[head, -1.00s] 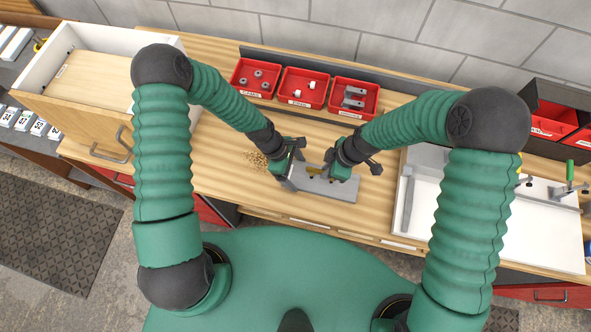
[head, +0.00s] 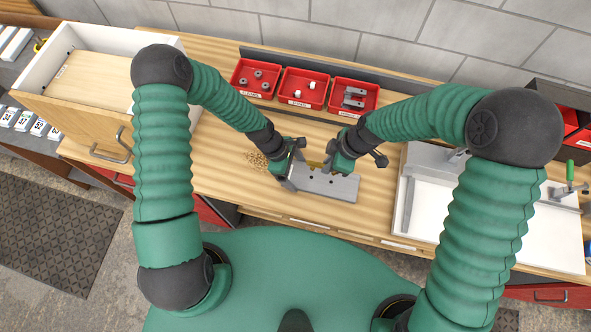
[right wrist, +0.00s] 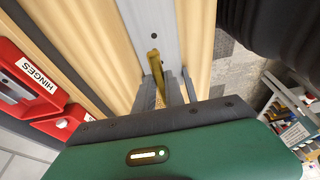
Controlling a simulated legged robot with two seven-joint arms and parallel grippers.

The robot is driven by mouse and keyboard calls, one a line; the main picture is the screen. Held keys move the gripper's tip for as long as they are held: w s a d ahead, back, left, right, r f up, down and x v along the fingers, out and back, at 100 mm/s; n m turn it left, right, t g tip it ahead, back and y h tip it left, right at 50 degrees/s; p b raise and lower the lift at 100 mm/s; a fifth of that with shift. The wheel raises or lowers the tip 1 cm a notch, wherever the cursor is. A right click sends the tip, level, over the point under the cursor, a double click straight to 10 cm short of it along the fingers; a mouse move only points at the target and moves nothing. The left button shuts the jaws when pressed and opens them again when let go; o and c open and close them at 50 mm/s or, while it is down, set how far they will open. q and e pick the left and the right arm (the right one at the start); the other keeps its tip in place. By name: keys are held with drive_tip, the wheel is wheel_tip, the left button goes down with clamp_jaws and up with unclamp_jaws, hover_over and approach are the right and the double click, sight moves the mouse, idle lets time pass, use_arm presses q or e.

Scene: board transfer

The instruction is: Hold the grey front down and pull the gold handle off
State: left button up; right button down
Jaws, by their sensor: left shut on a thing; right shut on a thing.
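The grey front (head: 341,189) lies flat on the wooden bench, with small dark holes showing in its face. It also shows in the right wrist view (right wrist: 152,18). My left gripper (head: 290,182) is shut at the front's left end, its fingers partly hidden by the wrist. My right gripper (head: 326,169) is shut on the gold handle (right wrist: 155,65), by the front's far edge. In the head view only a sliver of the handle (head: 314,165) shows. Whether the handle still touches the front is hidden.
Red bins (head: 304,88) with small parts stand behind the front. A scatter of small brown bits (head: 256,160) lies to its left. A white tray (head: 440,219) is at the right, an open drawer (head: 60,42) at far left. Bench between front and tray is clear.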

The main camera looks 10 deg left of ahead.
drive_tip(key=w+a, duration=0.3)
drive_tip(key=w, duration=0.9)
drive_tip(key=shift+f, duration=3.95)
drive_tip(key=c, duration=1.3)
unclamp_jaws()
drive_tip(key=shift+c, duration=0.2)
